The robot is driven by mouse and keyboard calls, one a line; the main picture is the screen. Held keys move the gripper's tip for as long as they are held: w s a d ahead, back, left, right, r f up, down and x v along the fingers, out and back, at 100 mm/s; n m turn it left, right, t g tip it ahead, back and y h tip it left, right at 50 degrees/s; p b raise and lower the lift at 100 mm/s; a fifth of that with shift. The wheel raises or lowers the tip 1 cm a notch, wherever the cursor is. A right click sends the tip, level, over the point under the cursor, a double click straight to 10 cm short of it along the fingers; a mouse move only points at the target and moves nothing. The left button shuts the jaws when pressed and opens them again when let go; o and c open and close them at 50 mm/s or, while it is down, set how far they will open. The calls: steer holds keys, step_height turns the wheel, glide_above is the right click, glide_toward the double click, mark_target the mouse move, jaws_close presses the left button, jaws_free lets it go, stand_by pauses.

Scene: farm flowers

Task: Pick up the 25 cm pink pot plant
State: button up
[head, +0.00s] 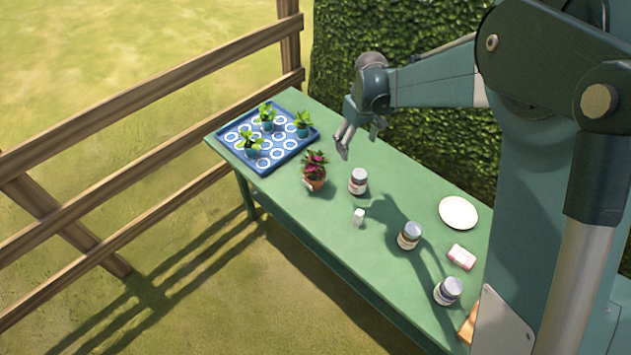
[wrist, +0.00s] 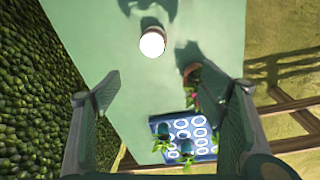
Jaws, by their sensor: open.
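The pink pot plant (head: 315,165) has magenta flowers, green leaves and a terracotta pot, and stands upright on the green table between the blue tray and a jar. My gripper (head: 360,139) is open and empty above the table, to the upper right of the plant in the head view. In the wrist view the plant's pot (wrist: 191,72) shows beside the right finger, which hides part of the plant. The gap of my gripper (wrist: 155,90) in that view lies over bare table, and the plant is not between the fingers.
A jar (head: 358,181) stands close to the plant; its white lid (wrist: 152,43) shows in the wrist view. The blue tray (head: 231,141) holds several small green plants. A small white block (head: 359,217), more jars, a plate (head: 458,212) and a pink block (head: 461,257) lie farther right. A hedge (head: 420,150) borders the table.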

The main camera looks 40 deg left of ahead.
mark_target(315, 177)
steer(key=s+a+f+n, duration=0.1)
steer(key=s+a+f, duration=0.1)
steer(key=a+f, duration=0.2)
steer(key=s+a+f, duration=0.3)
steer(key=a+f, duration=0.1)
steer(key=s+a+f+n, duration=0.1)
steer(key=s+a+f, duration=0.1)
steer(key=a+f, duration=0.2)
steer(key=shift+s+a+f+n+g+h, duration=0.15)
steer(key=shift+s+f+n+g+h, duration=0.15)
steer(key=shift+f+h, duration=0.15)
steer(key=shift+f, duration=0.1)
steer(key=shift+f, duration=1.2)
steer(key=shift+f, duration=2.6)
steer(key=c, duration=1.2)
steer(key=shift+r, duration=0.15)
